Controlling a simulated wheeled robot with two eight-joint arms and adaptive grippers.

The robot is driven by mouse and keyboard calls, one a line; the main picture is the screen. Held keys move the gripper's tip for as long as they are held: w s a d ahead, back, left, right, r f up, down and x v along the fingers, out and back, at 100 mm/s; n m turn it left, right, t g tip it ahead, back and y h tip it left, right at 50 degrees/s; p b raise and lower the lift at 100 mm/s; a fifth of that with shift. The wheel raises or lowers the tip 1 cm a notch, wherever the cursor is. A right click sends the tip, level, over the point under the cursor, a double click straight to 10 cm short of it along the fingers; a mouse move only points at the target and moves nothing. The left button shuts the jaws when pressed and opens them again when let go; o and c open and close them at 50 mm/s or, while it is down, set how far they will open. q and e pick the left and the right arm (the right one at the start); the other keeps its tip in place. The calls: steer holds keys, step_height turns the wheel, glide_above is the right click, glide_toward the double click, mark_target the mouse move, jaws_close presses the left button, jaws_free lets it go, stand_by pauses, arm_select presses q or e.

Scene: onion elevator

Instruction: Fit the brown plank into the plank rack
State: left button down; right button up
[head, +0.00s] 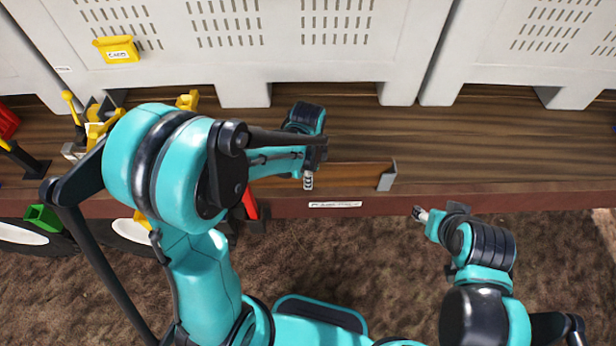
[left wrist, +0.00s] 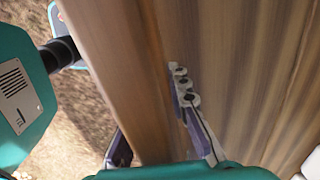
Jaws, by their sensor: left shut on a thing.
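The brown plank (head: 350,177) lies along the front edge of the wooden trailer bed in the head view. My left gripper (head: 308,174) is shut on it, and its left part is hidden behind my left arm. In the left wrist view the plank (left wrist: 112,60) runs between the two fingers. A grey metal bracket (head: 387,177), apparently part of the plank rack, stands at the plank's right end. I cannot tell whether the plank sits inside it. My right gripper (head: 420,214) hangs in front of the bed, away from the plank; its finger opening is unclear.
Large pale crates (head: 330,50) stand along the back of the bed (head: 480,160). Yellow and black equipment (head: 95,120) crowds the left end. The bed right of the bracket is clear.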

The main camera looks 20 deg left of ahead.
arm_select(q)
steer(key=shift+f, duration=0.35)
steer(key=c, duration=1.4)
jaws_free()
steer(key=shift+o, duration=0.2)
steer(key=shift+r, duration=0.15)
